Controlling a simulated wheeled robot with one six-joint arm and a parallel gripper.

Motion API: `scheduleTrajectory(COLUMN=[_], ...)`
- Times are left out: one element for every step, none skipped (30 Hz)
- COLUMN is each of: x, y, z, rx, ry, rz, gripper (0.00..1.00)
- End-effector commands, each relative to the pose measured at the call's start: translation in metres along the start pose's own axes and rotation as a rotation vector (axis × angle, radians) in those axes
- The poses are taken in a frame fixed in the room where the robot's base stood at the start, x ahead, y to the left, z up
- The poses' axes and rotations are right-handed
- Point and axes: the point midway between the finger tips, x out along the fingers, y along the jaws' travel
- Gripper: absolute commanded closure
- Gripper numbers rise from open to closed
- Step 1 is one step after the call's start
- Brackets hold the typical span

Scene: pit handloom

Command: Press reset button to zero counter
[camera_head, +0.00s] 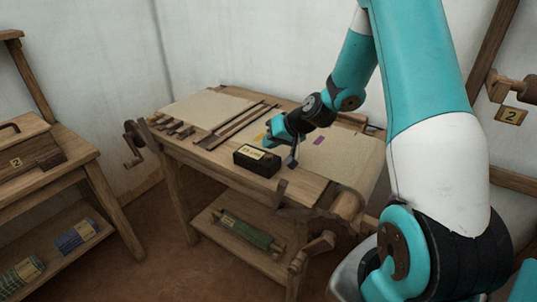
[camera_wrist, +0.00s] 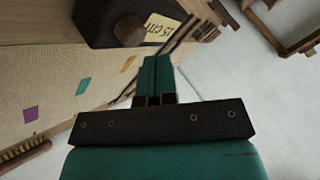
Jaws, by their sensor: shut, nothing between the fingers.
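The counter is a black box (camera_head: 257,160) on the front edge of the loom table, with a pale yellow label on its face in the head view. In the wrist view the black box (camera_wrist: 95,22) is at the top, with a brown rounded knob (camera_wrist: 128,31) beside a yellow label (camera_wrist: 162,26) that seems to read "25 cm". I cannot tell for sure that this knob is the reset button. My gripper (camera_head: 268,143) is just behind and above the box. In the wrist view its teal fingers (camera_wrist: 154,62) are together and empty, apart from the knob.
The loom table (camera_head: 190,152) carries pale cloth (camera_head: 340,155) with coloured patches. Wooden bars lie left of the box. A dark upright piece (camera_head: 293,158) stands right of the box. A crank (camera_head: 133,145) juts out at left. A green roll (camera_head: 245,231) lies on the lower shelf.

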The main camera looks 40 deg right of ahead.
Motion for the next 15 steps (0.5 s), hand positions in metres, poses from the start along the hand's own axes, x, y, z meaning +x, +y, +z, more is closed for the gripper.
scheduleTrajectory(x=[0.0001, 0.0003, 0.0008, 0.0014, 0.0022, 0.0033, 0.0042, 0.0050, 0.0059, 0.0062, 0.0064, 0.0062, 0.0060, 0.0058, 0.0057], y=[0.0001, 0.0002, 0.0006, 0.0011, 0.0017, 0.0026, 0.0033, 0.0040, 0.0047, 0.0050, 0.0052, 0.0051, 0.0049, 0.0048, 0.0047], z=[0.0001, 0.0002, 0.0006, 0.0011, 0.0016, 0.0024, 0.0030, 0.0036, 0.0043, 0.0045, 0.0046, 0.0044, 0.0042, 0.0041, 0.0041], rx=[0.000, 0.000, 0.000, 0.000, 0.000, 0.000, 0.000, 0.000, 0.000, 0.000, 0.000, 0.000, 0.000, 0.000, 0.000], ry=[0.000, 0.000, 0.000, 0.000, 0.000, 0.000, 0.000, 0.000, 0.000, 0.000, 0.000, 0.000, 0.000, 0.000, 0.000], rz=[0.000, 0.000, 0.000, 0.000, 0.000, 0.000, 0.000, 0.000, 0.000, 0.000, 0.000, 0.000, 0.000, 0.000, 0.000], gripper=[1.00, 1.00, 1.00, 1.00, 1.00, 1.00, 1.00, 1.00, 1.00, 1.00, 1.00, 1.00, 1.00, 1.00, 1.00])
